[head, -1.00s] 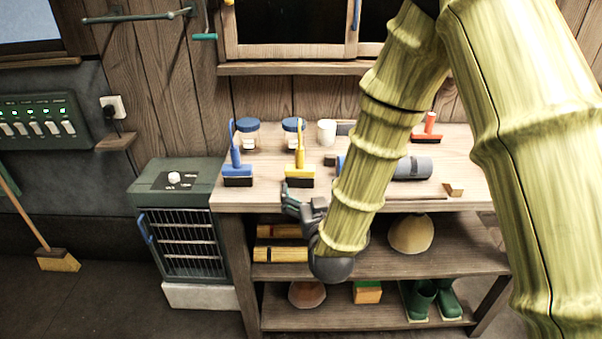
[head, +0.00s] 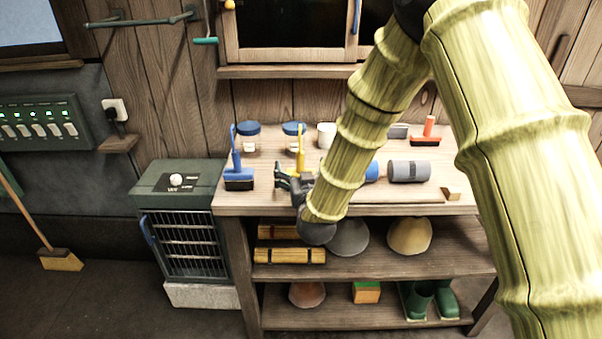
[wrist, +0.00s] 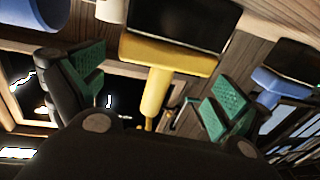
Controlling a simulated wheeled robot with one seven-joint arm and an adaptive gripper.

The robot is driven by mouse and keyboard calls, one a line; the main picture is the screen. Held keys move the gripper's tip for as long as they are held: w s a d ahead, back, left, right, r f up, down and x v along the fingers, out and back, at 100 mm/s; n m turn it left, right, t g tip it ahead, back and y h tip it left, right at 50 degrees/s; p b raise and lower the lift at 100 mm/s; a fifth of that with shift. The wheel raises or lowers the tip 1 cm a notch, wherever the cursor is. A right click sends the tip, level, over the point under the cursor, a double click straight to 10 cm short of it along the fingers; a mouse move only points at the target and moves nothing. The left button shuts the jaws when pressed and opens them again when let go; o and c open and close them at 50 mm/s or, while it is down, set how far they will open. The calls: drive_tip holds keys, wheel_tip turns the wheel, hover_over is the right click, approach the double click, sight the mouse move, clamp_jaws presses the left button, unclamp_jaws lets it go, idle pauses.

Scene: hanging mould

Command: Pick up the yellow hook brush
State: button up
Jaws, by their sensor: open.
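The yellow hook brush (head: 300,157) stands on the bench top, its lower part hidden behind my gripper in the head view. In the wrist view the yellow brush (wrist: 157,85) shows its yellow handle and head with a dark bristle block, lying between my two green-padded fingers. My gripper (head: 288,181) is open at the bench's front edge, in front of the brush. In the wrist view my gripper (wrist: 155,95) has its fingers spread on both sides of the handle, with gaps. I cannot tell how far the brush is beyond the fingertips.
A blue brush (head: 238,172) stands just left of the yellow one; it also shows in the wrist view (wrist: 275,85). Blue-lidded jars (head: 248,137) and a white cup (head: 326,134) stand behind. A grey roll (head: 409,171) and red brush (head: 428,134) are right.

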drive_tip(key=shift+w, duration=0.45)
drive_tip(key=c, duration=1)
drive_tip(key=shift+c, duration=0.2)
drive_tip(key=shift+r, duration=0.1)
